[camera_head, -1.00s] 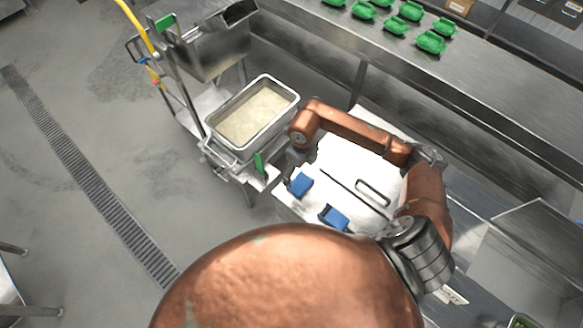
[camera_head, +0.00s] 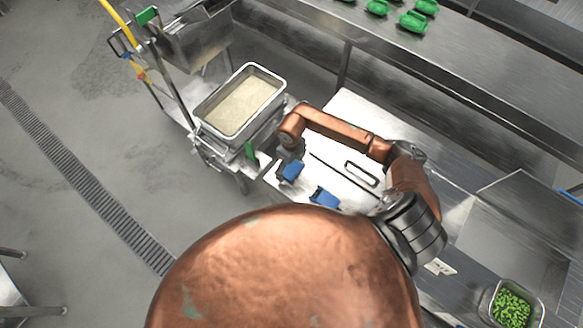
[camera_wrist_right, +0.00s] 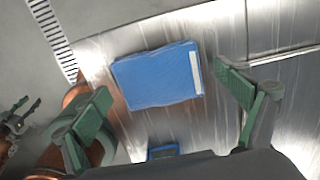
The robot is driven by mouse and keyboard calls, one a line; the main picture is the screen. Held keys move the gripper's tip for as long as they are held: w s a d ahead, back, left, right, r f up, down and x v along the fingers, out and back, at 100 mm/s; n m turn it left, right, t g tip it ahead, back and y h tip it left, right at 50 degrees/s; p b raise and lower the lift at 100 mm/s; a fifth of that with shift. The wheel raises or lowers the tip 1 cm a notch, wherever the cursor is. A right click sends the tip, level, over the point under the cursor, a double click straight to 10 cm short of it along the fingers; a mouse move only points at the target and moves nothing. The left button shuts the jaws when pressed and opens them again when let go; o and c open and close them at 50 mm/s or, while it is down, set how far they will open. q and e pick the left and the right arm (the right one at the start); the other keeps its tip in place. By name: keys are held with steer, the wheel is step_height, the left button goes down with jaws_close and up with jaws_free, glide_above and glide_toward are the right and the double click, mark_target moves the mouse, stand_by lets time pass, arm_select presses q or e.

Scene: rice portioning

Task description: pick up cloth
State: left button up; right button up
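A flat blue cloth (camera_wrist_right: 158,76) with a white strip along its right edge lies on the metal surface in the right wrist view. My right gripper (camera_wrist_right: 163,84) is open, its green fingers on either side of the cloth and apart from it. In the head view the right gripper (camera_head: 289,156) is right by the blue cloth (camera_head: 293,171) and hides part of it. My left gripper (camera_wrist_right: 22,112) shows small at the left edge of the right wrist view, its fingers apart and empty; it is not seen in the head view.
A second blue item (camera_head: 325,197) lies close by, also in the right wrist view (camera_wrist_right: 163,152). A rice pan (camera_head: 240,103) stands on a cart to the left. A black handle (camera_head: 362,174) lies on the white surface. Green containers (camera_head: 413,21) stand on the back counter.

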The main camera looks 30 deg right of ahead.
steer(key=shift+s, duration=0.1)
steer(key=c, duration=1.1)
arm_select(q)
steer(key=shift+s, duration=0.4)
arm_select(e)
steer(key=shift+o, duration=0.2)
steer(key=shift+r, duration=0.1)
steer(key=shift+r, duration=0.2)
step_height(320, 180, up, 2)
steer(key=shift+d+r+b, duration=0.1)
steer(key=shift+b, duration=0.6)
arm_select(q)
step_height(320, 180, down, 4)
steer(key=b, duration=0.3)
steer(key=shift+d+f, duration=0.1)
steer(key=shift+f, duration=0.15)
arm_select(e)
steer(key=s+r, duration=1)
steer(key=s, duration=0.4)
steer(key=shift+d+r, duration=0.15)
steer(key=shift+d, duration=0.15)
